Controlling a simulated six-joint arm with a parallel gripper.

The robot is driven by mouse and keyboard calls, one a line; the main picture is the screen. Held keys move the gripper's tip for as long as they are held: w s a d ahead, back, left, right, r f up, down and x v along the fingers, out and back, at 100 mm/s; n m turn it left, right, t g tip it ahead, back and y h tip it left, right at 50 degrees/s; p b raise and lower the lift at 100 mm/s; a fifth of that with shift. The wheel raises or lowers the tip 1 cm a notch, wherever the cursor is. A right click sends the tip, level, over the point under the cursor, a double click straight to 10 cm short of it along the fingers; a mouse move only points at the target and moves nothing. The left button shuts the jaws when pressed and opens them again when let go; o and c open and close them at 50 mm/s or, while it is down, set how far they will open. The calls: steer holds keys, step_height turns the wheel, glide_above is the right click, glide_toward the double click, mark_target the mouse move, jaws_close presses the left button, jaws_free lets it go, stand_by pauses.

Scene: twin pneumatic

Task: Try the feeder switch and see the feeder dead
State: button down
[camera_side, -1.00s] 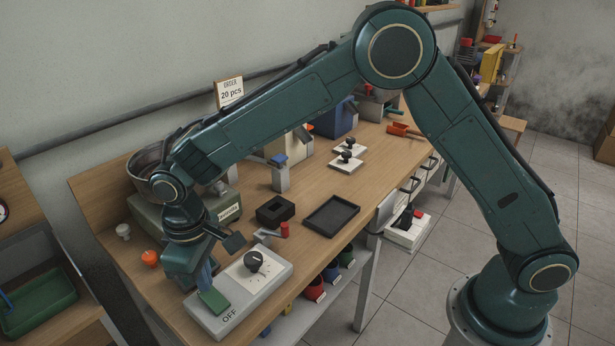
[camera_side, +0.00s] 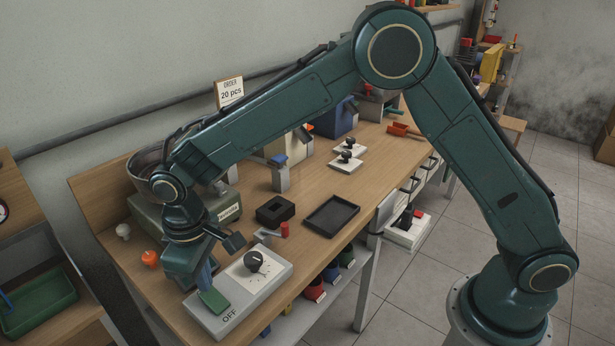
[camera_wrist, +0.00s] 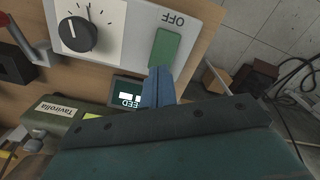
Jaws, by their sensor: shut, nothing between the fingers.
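The white control panel (camera_side: 266,285) lies at the near end of the bench, with a black dial (camera_side: 254,262) and a green switch (camera_side: 213,302) beside the word OFF. In the wrist view the green switch (camera_wrist: 165,48) and the dial (camera_wrist: 78,34) show at the top. My gripper (camera_wrist: 158,76) is shut and empty, its blue fingertips at the lower edge of the green switch; whether they press it is unclear. The feeder (camera_side: 158,212) is a grey-green base labelled Tavirolla (camera_wrist: 58,108) with a metal bowl (camera_side: 147,160), partly hidden by my arm. A small dark display (camera_wrist: 128,98) reading "EED" is partly covered by my fingers.
A black square block (camera_side: 275,210) and an empty black tray (camera_side: 331,216) lie right of the feeder. An orange knob (camera_side: 150,258) and a white knob (camera_side: 123,231) stand at the left.

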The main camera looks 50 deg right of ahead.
steer(key=shift+f, duration=1)
stand_by(0.9)
steer(key=shift+r, duration=3.45)
steer(key=shift+r, duration=0.1)
